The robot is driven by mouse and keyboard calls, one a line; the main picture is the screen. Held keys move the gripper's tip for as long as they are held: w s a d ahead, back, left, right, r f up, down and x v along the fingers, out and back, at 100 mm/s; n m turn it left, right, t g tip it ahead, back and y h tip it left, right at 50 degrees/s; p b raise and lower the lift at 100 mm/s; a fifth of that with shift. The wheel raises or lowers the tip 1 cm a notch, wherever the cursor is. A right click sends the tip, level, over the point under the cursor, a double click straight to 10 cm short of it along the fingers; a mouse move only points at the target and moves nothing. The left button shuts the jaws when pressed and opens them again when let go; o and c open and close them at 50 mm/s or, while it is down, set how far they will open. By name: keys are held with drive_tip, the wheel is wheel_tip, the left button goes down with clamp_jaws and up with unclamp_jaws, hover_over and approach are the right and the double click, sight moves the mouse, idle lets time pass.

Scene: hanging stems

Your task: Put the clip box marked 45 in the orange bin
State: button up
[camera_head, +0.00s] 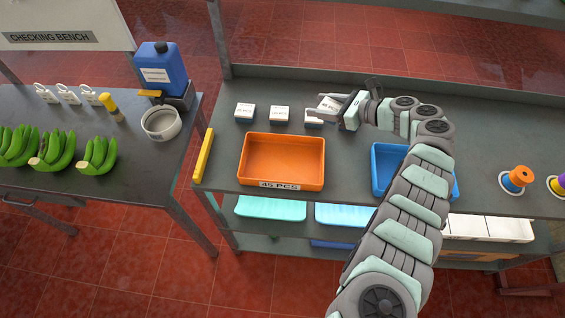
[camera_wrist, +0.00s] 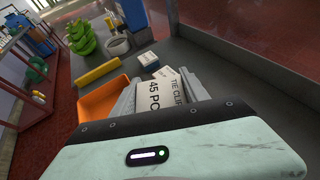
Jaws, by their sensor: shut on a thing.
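My gripper (camera_head: 335,108) is shut on a clip box (camera_head: 327,104) with a white label, above the back of the grey bench. In the wrist view the held clip box (camera_wrist: 154,97) reads "45 PC" and "TIE CLIP", partly cut off, between the two fingers. The orange bin (camera_head: 283,185) stands on the bench to the left of and nearer than my gripper; its front label reads "45 PCS". The bin looks empty. Part of the orange bin (camera_wrist: 104,98) also shows in the wrist view, beside the gripper.
Two other small boxes (camera_head: 244,111) (camera_head: 280,114) sit behind the orange bin. A third (camera_head: 313,119) is partly hidden below the held box. A blue bin (camera_head: 382,165) stands right of the orange one, partly behind my arm. A yellow bar (camera_head: 203,155) lies at the bench's left edge.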

drive_tip(key=shift+w+r, duration=0.1)
drive_tip(key=shift+r, duration=0.25)
drive_tip(key=shift+a+f, duration=0.1)
drive_tip(key=shift+a, duration=0.2)
drive_tip(key=shift+f, duration=0.15)
drive_tip(key=shift+a, duration=0.1)
idle(0.4)
drive_tip(key=shift+s+a+n, duration=0.2)
drive_tip(key=shift+a+n, duration=0.1)
idle(0.3)
drive_tip(key=shift+a+r, duration=0.25)
drive_tip(key=shift+r, duration=0.05)
drive_tip(key=shift+a, duration=0.2)
